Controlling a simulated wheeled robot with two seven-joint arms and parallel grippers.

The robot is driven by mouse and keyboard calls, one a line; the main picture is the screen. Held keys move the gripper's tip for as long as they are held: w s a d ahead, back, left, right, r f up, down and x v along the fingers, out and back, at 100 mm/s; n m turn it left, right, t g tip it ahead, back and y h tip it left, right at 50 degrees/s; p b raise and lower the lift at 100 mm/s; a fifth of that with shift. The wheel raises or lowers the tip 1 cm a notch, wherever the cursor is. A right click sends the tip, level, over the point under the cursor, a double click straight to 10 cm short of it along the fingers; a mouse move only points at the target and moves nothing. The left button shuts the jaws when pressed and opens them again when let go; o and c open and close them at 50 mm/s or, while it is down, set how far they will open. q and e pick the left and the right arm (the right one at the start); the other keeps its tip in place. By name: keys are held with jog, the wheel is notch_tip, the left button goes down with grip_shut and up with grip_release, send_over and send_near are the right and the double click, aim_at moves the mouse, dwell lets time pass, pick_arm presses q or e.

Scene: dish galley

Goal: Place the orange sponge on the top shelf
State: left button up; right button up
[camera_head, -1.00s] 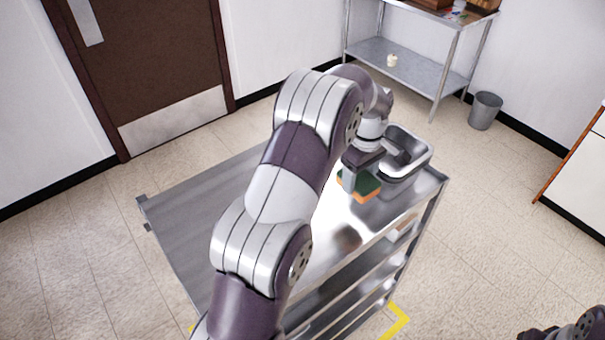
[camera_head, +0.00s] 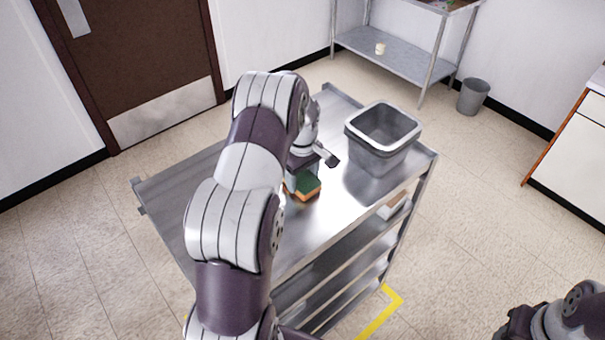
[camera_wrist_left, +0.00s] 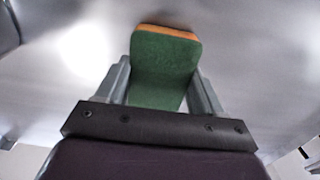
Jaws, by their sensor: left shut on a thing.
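The sponge (camera_head: 308,188) is orange with a green side and sits at the metal cart's top shelf (camera_head: 335,215), left of a grey bin. My left gripper (camera_head: 303,183) is shut on it. In the left wrist view the sponge (camera_wrist_left: 164,68) stands between the two fingers of the left gripper (camera_wrist_left: 164,88), green side facing the camera and orange edge at the far end. I cannot tell whether the sponge touches the shelf. My right arm (camera_head: 560,318) shows at the bottom right corner; its gripper cannot be made out.
A grey open bin (camera_head: 380,150) stands on the cart's right back part. A white item (camera_head: 393,207) lies on a lower shelf. A steel table (camera_head: 385,55) and a waste bin (camera_head: 473,96) stand at the back. The top shelf's front right is clear.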

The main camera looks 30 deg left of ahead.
pick_arm(q)
jog(key=shift+w+a+f, duration=0.1)
jog(key=shift+f, duration=0.05)
jog(key=o, duration=0.6)
jog(key=shift+w+f, duration=0.1)
jog(key=shift+f, duration=0.05)
jog(key=o, duration=0.4)
jog(key=shift+w, duration=0.1)
jog(key=shift+r, duration=0.2)
